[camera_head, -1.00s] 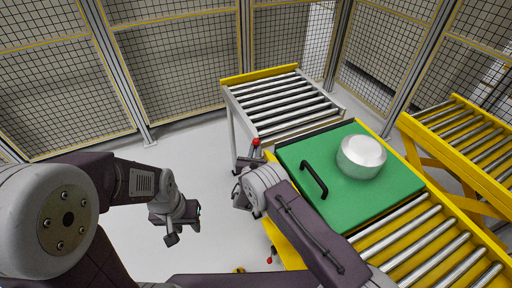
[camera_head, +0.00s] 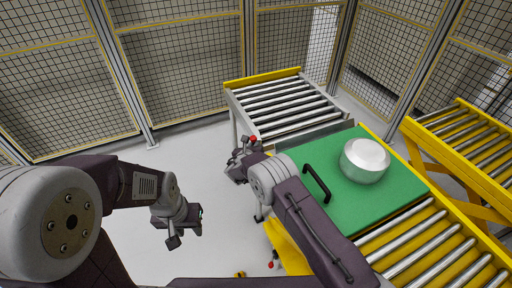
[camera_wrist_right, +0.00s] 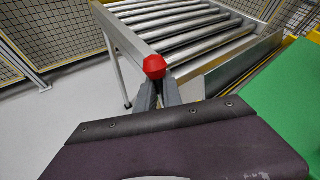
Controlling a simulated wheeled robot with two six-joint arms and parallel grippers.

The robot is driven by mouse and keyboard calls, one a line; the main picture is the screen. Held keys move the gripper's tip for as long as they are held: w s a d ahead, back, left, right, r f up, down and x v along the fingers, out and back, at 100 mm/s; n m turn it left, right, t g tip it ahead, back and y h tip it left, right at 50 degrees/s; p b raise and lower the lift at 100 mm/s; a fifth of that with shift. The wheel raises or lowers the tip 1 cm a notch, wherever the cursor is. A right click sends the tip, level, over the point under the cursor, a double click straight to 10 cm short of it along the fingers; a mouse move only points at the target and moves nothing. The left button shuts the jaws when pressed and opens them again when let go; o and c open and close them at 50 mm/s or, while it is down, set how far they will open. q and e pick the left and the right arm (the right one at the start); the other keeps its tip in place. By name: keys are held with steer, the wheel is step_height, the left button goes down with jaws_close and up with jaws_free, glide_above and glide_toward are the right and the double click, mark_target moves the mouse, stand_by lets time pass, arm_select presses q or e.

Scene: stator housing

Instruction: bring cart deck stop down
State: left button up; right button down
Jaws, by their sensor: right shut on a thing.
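The cart (camera_head: 398,222) is yellow with rollers and carries a green board (camera_head: 345,207). A red knob (camera_head: 253,139), which looks like the deck stop's handle, is at the cart's far left corner, by the grey roller table. In the right wrist view the red knob (camera_wrist_right: 154,67) sits at the fingertips. My right gripper (camera_head: 242,158) is shut on the red-knobbed handle; its fingers hide the part below the knob. My left gripper (camera_head: 180,225) hangs empty over the floor, away from the cart; its jaw opening is too small to tell.
A white round housing (camera_head: 364,160) and a black handle (camera_head: 317,184) are on the green board. The grey roller table (camera_head: 285,103) adjoins the cart's far end. Another yellow roller stand (camera_head: 470,140) is at right. Mesh fencing surrounds the area; the left floor is clear.

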steer(key=shift+w+a+f+n+g, duration=0.1)
steer(key=shift+w+f+n+g, duration=0.2)
steer(key=shift+g, duration=0.3)
steer(key=c, duration=1.5)
jaws_free()
steer(key=v, duration=0.9)
steer(key=shift+a, duration=0.1)
